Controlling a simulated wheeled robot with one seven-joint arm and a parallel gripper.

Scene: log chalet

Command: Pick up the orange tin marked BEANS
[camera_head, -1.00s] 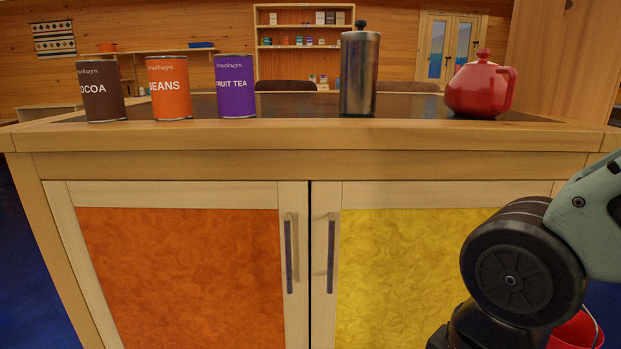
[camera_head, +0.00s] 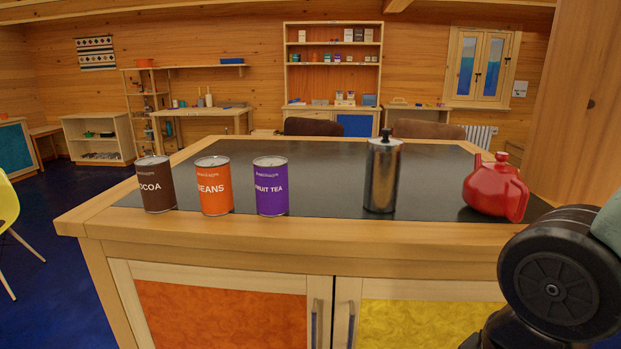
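The orange tin marked BEANS (camera_head: 214,187) stands upright near the front edge of the island's dark top. It is between a brown COCOA tin (camera_head: 156,185) on its left and a purple FRUIT TEA tin (camera_head: 270,187) on its right, with a small gap on each side. Only a dark round joint and pale link of my arm show at the lower right. My gripper is out of view.
The wooden island (camera_head: 232,232) has orange and yellow door panels. A metal grinder (camera_head: 382,175) and a red teapot (camera_head: 494,189) stand right of the tins. The dark top behind the tins is clear. Chairs (camera_head: 313,127) stand beyond the far edge.

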